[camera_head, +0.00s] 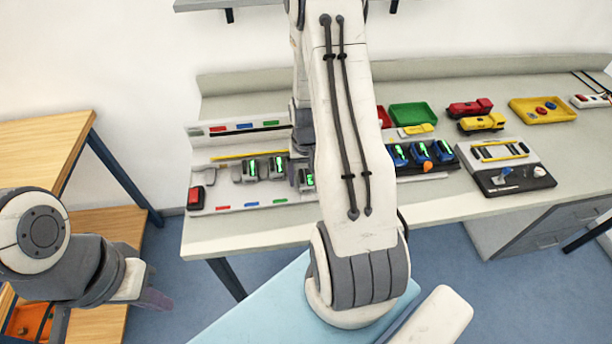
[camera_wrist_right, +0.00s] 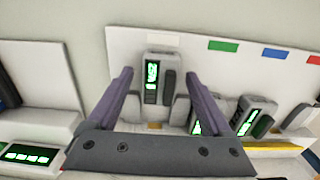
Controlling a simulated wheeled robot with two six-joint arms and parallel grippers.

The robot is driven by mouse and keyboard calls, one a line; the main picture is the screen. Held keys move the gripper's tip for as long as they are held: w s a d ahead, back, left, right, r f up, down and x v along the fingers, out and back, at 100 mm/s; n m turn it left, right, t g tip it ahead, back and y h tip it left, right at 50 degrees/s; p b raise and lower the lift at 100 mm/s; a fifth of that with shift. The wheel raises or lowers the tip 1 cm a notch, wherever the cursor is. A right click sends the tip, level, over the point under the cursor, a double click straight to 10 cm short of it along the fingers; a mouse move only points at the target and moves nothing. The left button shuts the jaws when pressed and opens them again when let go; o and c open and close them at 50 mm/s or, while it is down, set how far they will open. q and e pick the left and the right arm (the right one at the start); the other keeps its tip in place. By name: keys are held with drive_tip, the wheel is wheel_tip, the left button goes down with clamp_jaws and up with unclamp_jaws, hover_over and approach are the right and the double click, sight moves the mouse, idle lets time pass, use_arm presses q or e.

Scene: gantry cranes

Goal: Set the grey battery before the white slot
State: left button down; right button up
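The grey battery (camera_wrist_right: 151,82) stands upright with a lit green display in the right wrist view. It is before the white mark (camera_wrist_right: 162,39) on the pale slot strip (camera_wrist_right: 200,62). My right gripper (camera_wrist_right: 160,73) has its two purple-grey fingers spread on either side of the battery, with visible gaps. In the head view my right arm hides most of that gripper; a grey battery (camera_head: 305,178) shows beside the arm near the front strip (camera_head: 235,208). My left gripper (camera_head: 150,290) hangs at the lower left, away from the bench; its finger opening is unclear.
Other grey batteries (camera_head: 277,166) stand left of the arm, and blue ones (camera_head: 398,155) stand right of it. A yellow strip (camera_head: 228,156), red button box (camera_head: 196,198), green tray (camera_head: 412,114), toy trucks (camera_head: 482,123) and control panel (camera_head: 507,178) share the bench.

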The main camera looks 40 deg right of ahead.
sight(306, 180)
drive_tip(key=shift+r, duration=0.1)
drive_tip(key=shift+r, duration=0.25)
wheel_tip(306, 180, up, 12)
drive_tip(key=b, duration=0.1)
drive_tip(key=s+a+r+n, duration=0.1)
drive_tip(key=a+r+n, duration=0.2)
drive_tip(key=a, duration=0.7)
drive_tip(key=s+a+r+n, duration=0.2)
drive_tip(key=a+n, duration=0.2)
drive_tip(key=a, duration=0.7)
drive_tip(key=s+a+r+n+y, duration=0.1)
drive_tip(key=s+a+r+n, duration=0.1)
drive_tip(key=s+a+n, duration=0.4)
drive_tip(key=s+a, duration=0.4)
drive_tip(key=s, duration=0.3)
drive_tip(key=shift+s+n, duration=0.15)
drive_tip(key=shift+n, duration=0.25)
